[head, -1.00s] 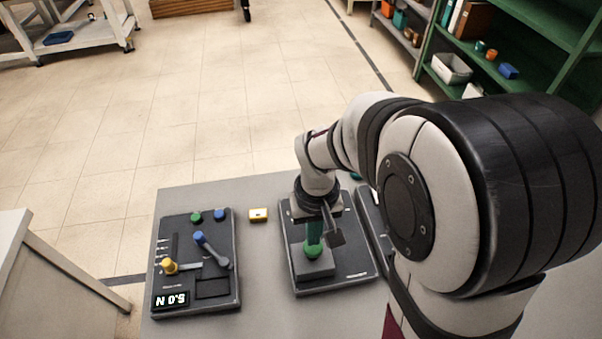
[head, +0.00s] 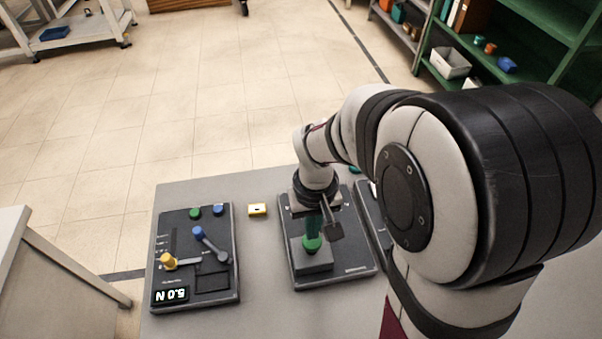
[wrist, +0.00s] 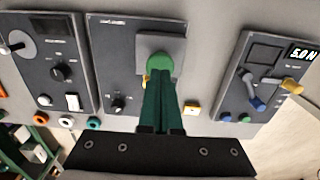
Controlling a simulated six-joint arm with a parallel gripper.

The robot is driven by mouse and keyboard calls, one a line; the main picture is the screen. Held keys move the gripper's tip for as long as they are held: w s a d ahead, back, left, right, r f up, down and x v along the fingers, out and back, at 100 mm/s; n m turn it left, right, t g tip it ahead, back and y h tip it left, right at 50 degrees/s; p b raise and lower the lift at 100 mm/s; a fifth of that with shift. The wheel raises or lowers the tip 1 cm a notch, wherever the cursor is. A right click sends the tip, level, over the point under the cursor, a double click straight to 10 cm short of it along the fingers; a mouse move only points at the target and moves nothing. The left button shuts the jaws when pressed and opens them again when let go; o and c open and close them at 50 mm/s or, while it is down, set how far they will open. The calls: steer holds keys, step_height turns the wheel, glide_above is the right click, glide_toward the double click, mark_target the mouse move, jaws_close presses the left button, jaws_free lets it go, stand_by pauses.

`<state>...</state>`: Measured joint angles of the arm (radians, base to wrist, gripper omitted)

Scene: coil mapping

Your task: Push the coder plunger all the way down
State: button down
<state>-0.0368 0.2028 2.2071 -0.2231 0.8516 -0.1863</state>
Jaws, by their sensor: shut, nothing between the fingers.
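The plunger with a round green top (head: 313,244) stands on a grey block (head: 318,264) on the middle dark panel (head: 350,262) in the head view. In the wrist view its green top (wrist: 159,62) shows just beyond my fingertips. My gripper (head: 313,234) points down over it, with its dark green fingers together and nothing between them. The fingertips (wrist: 159,76) overlap the green top in the picture. I cannot tell whether they touch it or how far down the plunger is.
The left panel (head: 222,285) has a blue lever (head: 210,243), a yellow-knobbed slider (head: 168,261) and a display (head: 170,295) reading 5.0 N. A small yellow box (head: 257,210) lies between the panels. Another panel (wrist: 50,68) with knobs and a switch is partly hidden by my arm in the head view.

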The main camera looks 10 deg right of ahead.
steer(key=shift+f, duration=0.15)
stand_by(0.5)
steer(key=shift+f, duration=1.7)
step_height(320, 180, up, 8)
steer(key=shift+r, duration=0.2)
stand_by(0.3)
stand_by(0.4)
